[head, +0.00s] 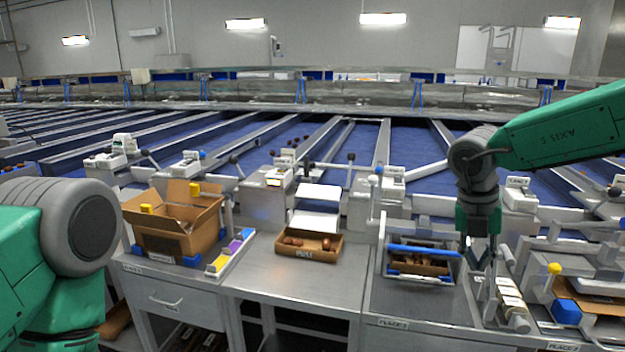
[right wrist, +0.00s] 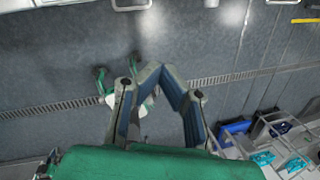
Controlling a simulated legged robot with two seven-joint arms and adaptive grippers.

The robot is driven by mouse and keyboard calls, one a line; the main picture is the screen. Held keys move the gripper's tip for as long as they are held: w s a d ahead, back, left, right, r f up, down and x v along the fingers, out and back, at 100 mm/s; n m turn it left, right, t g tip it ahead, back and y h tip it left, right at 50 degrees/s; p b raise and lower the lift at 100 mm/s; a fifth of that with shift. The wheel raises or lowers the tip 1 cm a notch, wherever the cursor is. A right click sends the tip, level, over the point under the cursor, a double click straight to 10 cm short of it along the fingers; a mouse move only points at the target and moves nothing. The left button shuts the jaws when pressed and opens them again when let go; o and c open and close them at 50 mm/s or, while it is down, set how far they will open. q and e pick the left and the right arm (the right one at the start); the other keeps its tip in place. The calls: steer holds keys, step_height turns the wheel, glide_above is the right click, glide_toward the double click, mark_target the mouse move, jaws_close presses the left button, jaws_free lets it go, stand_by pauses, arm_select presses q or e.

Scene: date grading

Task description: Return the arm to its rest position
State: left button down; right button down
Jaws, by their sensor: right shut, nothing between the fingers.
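My right arm reaches in from the right in the head view, green with a grey joint. Its gripper (head: 480,262) hangs pointing down over the bench, beside the box with the blue bar. In the right wrist view the gripper's fingers (right wrist: 160,75) angle together at the tips, with nothing held between them. My left arm shows at the left edge of the head view as a green link and a large grey joint; its gripper is out of the picture.
A cardboard carton (head: 178,235) stands on the left bench. A shallow brown tray (head: 308,254) of dates sits mid-bench. A box with a blue bar (head: 423,251) stands left of my right gripper. A yellow-knobbed blue block (head: 566,311) is at right. Bare metal bench (head: 310,285) lies in front.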

steer(key=s+d+f+n+t+h+b, duration=0.2)
steer(key=s+f+n, duration=0.1)
steer(key=f+n, duration=0.8)
steer(key=s+d+f+n+t+h+b, duration=0.25)
steer(key=f+n, duration=0.55)
steer(key=f, duration=0.4)
steer(key=s+a+f+n+y+b, duration=0.1)
steer(key=s+a+f+n+y, duration=0.15)
steer(key=s+f+n, duration=0.55)
steer(key=s+a+f+n+y+b, duration=0.25)
steer(key=s+f+n, duration=0.35)
steer(key=s+n, duration=0.3)
steer(key=s+a+f+n+g+y, duration=0.1)
steer(key=s+n+g, duration=0.1)
steer(key=s, duration=0.5)
steer(key=s+a+f+n+g+y, duration=0.1)
steer(key=s+n+g, duration=0.1)
steer(key=s+n, duration=0.2)
steer(key=s, duration=0.2)
steer(key=shift+s+f+n, duration=0.3)
steer(key=shift+s, duration=0.05)
steer(key=shift+w, duration=0.15)
